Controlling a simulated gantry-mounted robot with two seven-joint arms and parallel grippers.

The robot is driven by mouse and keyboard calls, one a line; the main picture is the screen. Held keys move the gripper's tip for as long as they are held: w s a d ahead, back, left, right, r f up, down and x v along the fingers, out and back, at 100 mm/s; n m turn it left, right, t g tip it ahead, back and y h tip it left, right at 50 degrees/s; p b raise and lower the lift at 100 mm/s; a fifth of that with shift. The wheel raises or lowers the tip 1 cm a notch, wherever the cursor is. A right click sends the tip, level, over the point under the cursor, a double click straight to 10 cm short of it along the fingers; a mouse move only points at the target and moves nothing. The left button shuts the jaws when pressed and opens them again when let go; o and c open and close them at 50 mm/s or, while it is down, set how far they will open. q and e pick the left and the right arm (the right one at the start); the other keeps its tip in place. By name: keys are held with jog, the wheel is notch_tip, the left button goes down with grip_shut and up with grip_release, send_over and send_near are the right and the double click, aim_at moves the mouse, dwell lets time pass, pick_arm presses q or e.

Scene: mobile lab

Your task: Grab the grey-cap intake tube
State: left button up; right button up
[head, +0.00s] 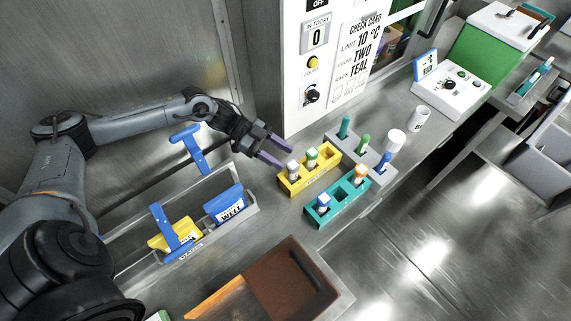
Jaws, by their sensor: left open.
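The grey-cap tube (292,170) stands upright at the left end of the yellow rack (309,184). A green-cap tube (312,157) stands in the same rack, to its right. My left gripper (284,157) has purple fingers, comes in from the left, and is open with nothing visible between the fingers. Its fingertips are just up and left of the grey cap in the picture; I cannot tell whether they touch it. My right gripper is not in view.
A teal rack (337,199) with blue-cap and orange-cap tubes is in front of the yellow rack. A grey rack (370,157) with several tubes is behind. A white cup (419,118) stands farther right. A metal tray (252,214) with blue and yellow items lies left.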

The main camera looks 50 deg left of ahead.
aim_at(291, 164)
pick_arm(q)
jog(key=shift+f, duration=0.45)
jog(key=shift+d+f, duration=0.2)
jog(key=shift+d, duration=0.05)
jog(key=shift+w+d+f+p, duration=0.25)
jog(key=shift+d+p, duration=0.1)
jog(key=shift+d, duration=0.25)
jog(key=p+x, duration=0.1)
jog(key=x, duration=0.3)
jog(key=shift+w, duration=0.1)
jog(key=shift+w+d+f+p, duration=0.1)
jog(key=shift+d+f+p, duration=0.2)
jog(key=shift+d, duration=0.1)
jog(key=c, duration=0.8)
jog(key=shift+o, duration=0.2)
jog(key=shift+r, duration=0.15)
